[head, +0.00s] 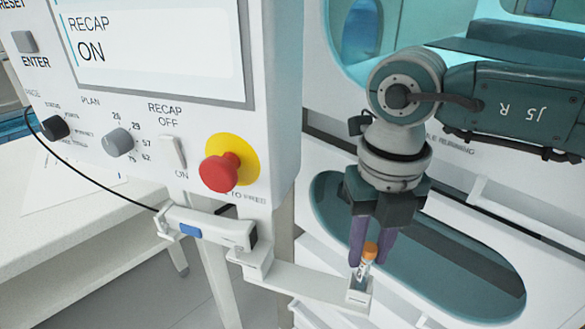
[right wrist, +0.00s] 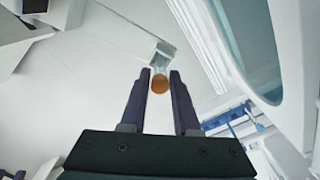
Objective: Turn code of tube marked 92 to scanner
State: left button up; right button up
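A small clear tube with an orange cap (head: 370,251) stands upright in the square holder (head: 357,297) at the end of a white bracket arm. Its number and code cannot be read. The scanner (head: 210,228), a white device with a blue patch, is mounted under the control panel, left of the tube. My right gripper (head: 370,260) points down with its purple fingers on both sides of the cap and appears shut on it. In the right wrist view the orange cap (right wrist: 159,84) fills the gap between the fingertips.
The control panel (head: 150,130) has a screen reading RECAP ON, knobs, a RECAP switch set towards ON, and a red stop button (head: 219,172). A white bench (head: 80,215) stands at left. A white machine housing with a teal-edged opening (head: 470,270) is behind my right arm.

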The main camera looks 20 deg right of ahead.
jog(key=o, duration=0.4)
notch_tip(320, 180, up, 10)
jog(key=shift+b, duration=0.35)
jog(key=shift+o, duration=0.2)
